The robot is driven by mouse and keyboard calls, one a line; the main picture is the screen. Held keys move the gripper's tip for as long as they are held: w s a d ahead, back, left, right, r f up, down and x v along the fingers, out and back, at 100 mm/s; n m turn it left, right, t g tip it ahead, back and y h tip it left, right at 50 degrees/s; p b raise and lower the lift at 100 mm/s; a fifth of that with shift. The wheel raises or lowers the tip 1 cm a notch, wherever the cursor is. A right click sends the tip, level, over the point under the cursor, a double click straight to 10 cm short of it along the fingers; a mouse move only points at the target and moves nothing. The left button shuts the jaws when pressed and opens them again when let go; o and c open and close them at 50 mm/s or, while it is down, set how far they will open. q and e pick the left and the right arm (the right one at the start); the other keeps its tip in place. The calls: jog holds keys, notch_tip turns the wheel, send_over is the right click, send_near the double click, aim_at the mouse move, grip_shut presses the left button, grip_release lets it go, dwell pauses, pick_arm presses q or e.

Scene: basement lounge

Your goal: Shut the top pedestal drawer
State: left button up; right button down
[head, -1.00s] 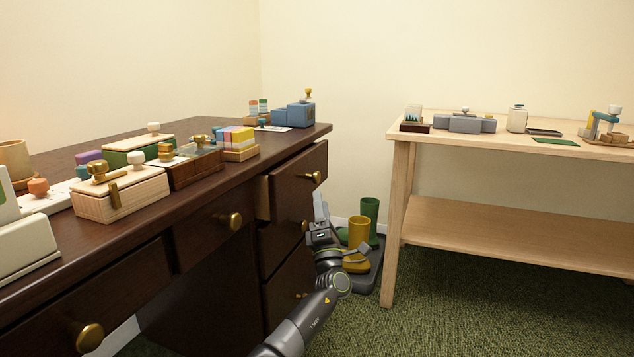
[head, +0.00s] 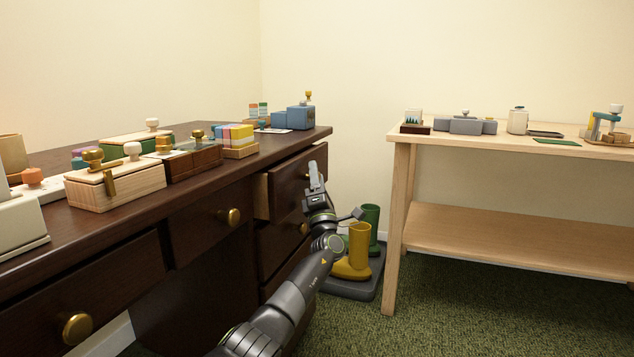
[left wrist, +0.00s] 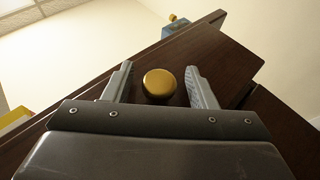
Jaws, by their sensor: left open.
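The top pedestal drawer (head: 287,190) is at the right end of the dark brown desk and stands partly pulled out, its pale side showing. My left gripper (head: 314,172) is open in front of the drawer's face and mostly hides its brass knob in the head view. In the left wrist view, the round brass knob (left wrist: 160,84) sits between the two open fingers (left wrist: 160,72), with space on both sides. The dark drawer front (left wrist: 215,55) lies just beyond. I cannot tell whether the fingers touch it. My right gripper is not in view.
The desk top (head: 200,187) holds wooden boxes, stampers and a blue box (head: 300,117). Lower pedestal drawers look closed. Yellow boots (head: 356,250) and green boots stand on a dark tray (head: 358,288) beside my arm. A pale wooden table (head: 470,140) stands at the right.

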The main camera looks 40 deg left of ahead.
aim_at(301, 176)
pick_arm(q)
grip_shut()
jog(key=shift+s+a, duration=0.2)
jog(key=shift+a, duration=0.55)
jog(key=shift+s+a, duration=0.15)
jog(key=shift+a, duration=0.55)
jog(key=shift+s+a, duration=0.2)
jog(key=shift+a, duration=0.55)
jog(key=shift+r, duration=0.1)
jog(key=shift+c, duration=2.3)
grip_release()
jog(key=o, duration=0.5)
jog(key=shift+a, duration=0.15)
jog(key=shift+c, duration=0.2)
